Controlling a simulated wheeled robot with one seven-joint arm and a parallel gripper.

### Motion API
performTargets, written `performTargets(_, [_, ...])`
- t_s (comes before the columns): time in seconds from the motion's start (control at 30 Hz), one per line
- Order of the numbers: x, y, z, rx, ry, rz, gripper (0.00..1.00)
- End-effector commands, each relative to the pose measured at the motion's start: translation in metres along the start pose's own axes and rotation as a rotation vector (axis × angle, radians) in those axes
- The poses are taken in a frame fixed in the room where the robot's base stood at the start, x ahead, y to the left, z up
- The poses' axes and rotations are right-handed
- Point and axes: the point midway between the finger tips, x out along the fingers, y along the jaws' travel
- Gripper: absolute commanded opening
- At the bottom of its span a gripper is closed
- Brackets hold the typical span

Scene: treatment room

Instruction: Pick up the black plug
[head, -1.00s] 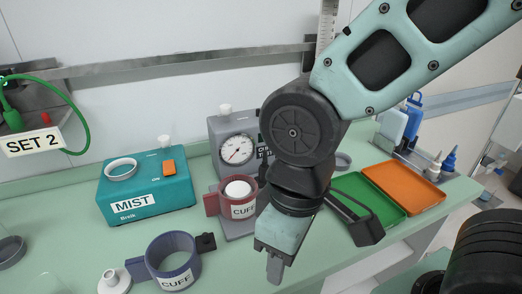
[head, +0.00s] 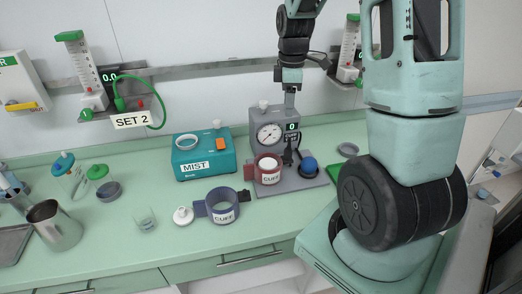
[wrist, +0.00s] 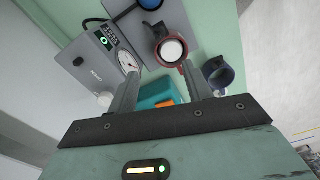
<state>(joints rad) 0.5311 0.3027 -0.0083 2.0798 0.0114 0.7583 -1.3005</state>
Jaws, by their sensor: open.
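A small black piece (head: 288,154), which looks like the black plug, stands in front of the gauge box, just right of the red cuff (head: 270,176). In the wrist view a black piece (wrist: 160,31) shows beside the red cuff near the top; its exact shape is unclear. My gripper (head: 289,102) points down above the gauge box (head: 255,119), well above and apart from the black piece. In the wrist view its two fingers are spread with nothing between them.
A blue bulb (head: 309,164) in a dark holder stands right of the black piece. A blue cuff (head: 222,214) with a black block lies front left. The teal MIST box (head: 204,157) stands left. A wall rail (head: 205,90) runs behind.

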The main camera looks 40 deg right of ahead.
Motion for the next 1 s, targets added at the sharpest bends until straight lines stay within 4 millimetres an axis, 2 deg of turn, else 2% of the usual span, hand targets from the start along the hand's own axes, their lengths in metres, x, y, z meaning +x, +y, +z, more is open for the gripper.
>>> performTargets(0.03, [-0.003, 0.005, 0.009, 0.002, -0.004, -0.001, 0.50])
performTargets(0.17, [0.007, 0.008, 0.015, -0.005, -0.008, -0.004, 0.50])
performTargets(0.5, [0.075, 0.006, 0.015, -0.007, -0.008, -0.007, 0.50])
performTargets(0.7, [0.106, 0.007, 0.015, -0.005, -0.007, -0.003, 0.50])
performTargets(1.0, [0.124, 0.006, 0.015, -0.005, -0.006, -0.002, 0.50])
